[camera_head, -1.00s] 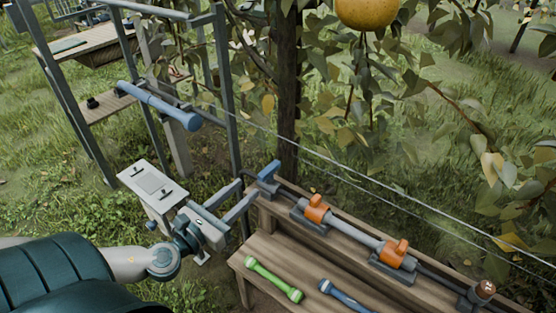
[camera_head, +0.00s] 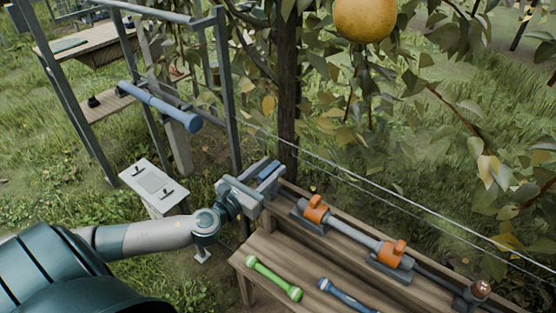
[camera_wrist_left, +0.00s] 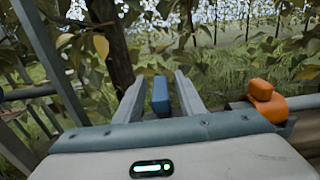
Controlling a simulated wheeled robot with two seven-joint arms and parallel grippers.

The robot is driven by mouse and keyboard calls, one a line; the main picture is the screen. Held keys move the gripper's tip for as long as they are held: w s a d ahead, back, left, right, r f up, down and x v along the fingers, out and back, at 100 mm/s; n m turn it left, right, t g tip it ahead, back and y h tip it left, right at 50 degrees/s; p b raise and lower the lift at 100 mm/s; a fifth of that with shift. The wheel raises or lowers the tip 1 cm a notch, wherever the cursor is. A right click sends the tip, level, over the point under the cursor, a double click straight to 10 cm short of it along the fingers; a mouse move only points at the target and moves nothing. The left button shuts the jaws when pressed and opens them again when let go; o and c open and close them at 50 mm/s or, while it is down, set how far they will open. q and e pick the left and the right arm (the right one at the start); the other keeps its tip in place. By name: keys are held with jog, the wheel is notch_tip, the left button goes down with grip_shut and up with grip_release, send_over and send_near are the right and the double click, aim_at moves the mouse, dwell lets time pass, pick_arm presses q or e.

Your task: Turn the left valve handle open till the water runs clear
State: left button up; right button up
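The left valve handle, a blue lever (camera_head: 268,171), is at the left end of the pipe on the wooden bench. My left gripper (camera_head: 273,170) is around it, with one finger on each side. In the left wrist view, the blue handle (camera_wrist_left: 160,95) stands between the two fingers (camera_wrist_left: 160,78), with gaps visible on both sides, so the gripper is open and not closed on it. The lower part of the handle and the valve body are hidden by the gripper. No water is visible. My right gripper is not in view.
The pipe (camera_head: 352,229) carries two orange fittings (camera_head: 315,209) and (camera_head: 392,254). A green tool (camera_head: 273,278) and a blue tool (camera_head: 345,297) lie on the bench (camera_head: 300,262). A wire runs behind the pipe. A metal frame (camera_head: 228,90) stands at left, close to my arm.

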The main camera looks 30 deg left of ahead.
aim_at(277, 162)
pick_arm(q)
jog(key=shift+w+d+r, duration=0.1)
jog(key=shift+w, duration=1.9)
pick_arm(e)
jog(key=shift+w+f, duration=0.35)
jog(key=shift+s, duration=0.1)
pick_arm(q)
jog(key=c, duration=0.9)
grip_shut()
jog(key=shift+p, duration=0.35)
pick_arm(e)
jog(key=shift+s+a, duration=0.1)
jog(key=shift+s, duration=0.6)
